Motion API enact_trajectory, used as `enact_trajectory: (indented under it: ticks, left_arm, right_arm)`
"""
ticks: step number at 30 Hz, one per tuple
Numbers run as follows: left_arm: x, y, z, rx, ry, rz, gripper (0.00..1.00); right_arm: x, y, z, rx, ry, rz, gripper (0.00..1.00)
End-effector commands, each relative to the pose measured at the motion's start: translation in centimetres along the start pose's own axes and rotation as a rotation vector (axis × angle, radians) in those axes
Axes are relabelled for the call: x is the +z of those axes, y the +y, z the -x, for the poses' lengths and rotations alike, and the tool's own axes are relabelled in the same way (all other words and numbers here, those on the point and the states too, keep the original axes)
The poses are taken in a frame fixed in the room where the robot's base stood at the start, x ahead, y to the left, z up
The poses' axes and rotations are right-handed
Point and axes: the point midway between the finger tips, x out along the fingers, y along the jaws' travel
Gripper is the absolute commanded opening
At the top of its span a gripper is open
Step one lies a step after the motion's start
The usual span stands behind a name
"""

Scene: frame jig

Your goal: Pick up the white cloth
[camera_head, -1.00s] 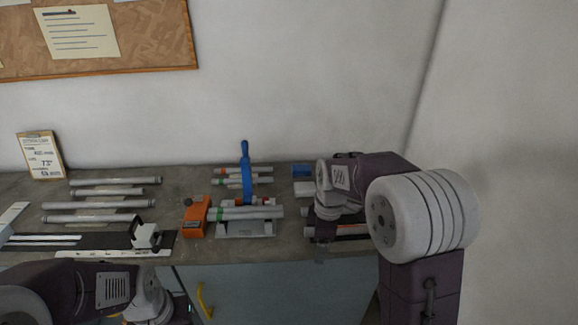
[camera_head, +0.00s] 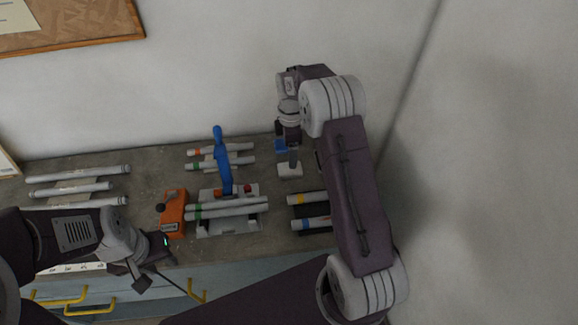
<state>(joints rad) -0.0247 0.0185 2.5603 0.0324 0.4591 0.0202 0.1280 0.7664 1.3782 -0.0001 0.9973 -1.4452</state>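The white cloth (camera_head: 290,170) looks like a small pale folded block on the back right of the bench, just in front of a blue block. My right gripper (camera_head: 293,160) points down right at the cloth, with its fingertips over or against it; whether the fingers are apart or closed on it cannot be seen. My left gripper (camera_head: 150,268) is at the bench's front edge at lower left, empty, with its fingers apart.
A blue-handled clamp jig (camera_head: 229,222) holding tubes stands left of the cloth. An orange device (camera_head: 172,214) is beside it. Tubes with yellow and blue bands (camera_head: 312,223) lie in front of the cloth. The blue block (camera_head: 281,146) sits behind it. The wall rises close behind.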

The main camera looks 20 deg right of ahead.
Motion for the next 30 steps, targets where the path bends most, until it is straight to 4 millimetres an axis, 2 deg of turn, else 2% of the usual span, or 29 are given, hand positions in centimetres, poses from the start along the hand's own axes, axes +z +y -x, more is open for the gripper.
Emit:
enact_trajectory:
  ticks: [3, 9, 15, 19, 22, 25, 30]
  left_arm:
    - [0.0, 0.0, 0.2, 0.000, 0.000, 0.000, 0.36]
    - [-0.1, 0.0, 0.9, 0.000, 0.000, 0.000, 0.36]
    - [-0.1, 0.0, 1.3, 0.000, 0.000, 0.000, 0.36]
    - [-0.3, 0.1, 2.6, 0.000, 0.000, 0.000, 0.36]
    - [-0.3, 0.1, 2.7, 0.000, 0.000, 0.000, 0.36]
    - [-0.3, 0.1, 2.8, 0.000, 0.000, 0.000, 0.36]
    - [-0.3, 0.1, 2.7, 0.000, 0.000, 0.000, 0.36]
  right_arm:
    - [0.0, -0.1, -0.5, -0.003, 0.000, -0.001, 0.80]
    - [0.0, -0.1, -3.4, -0.003, 0.000, 0.000, 0.80]
    - [0.0, -0.2, -4.4, -0.003, 0.000, 0.000, 0.80]
    - [-0.1, -0.5, -6.6, -0.006, -0.001, 0.000, 0.80]
    - [-0.1, -0.5, -8.4, -0.004, 0.000, 0.000, 0.80]
    - [-0.1, -0.4, -9.1, -0.001, 0.000, 0.000, 0.80]
    - [-0.1, -0.4, -9.2, 0.000, 0.000, 0.000, 0.80]
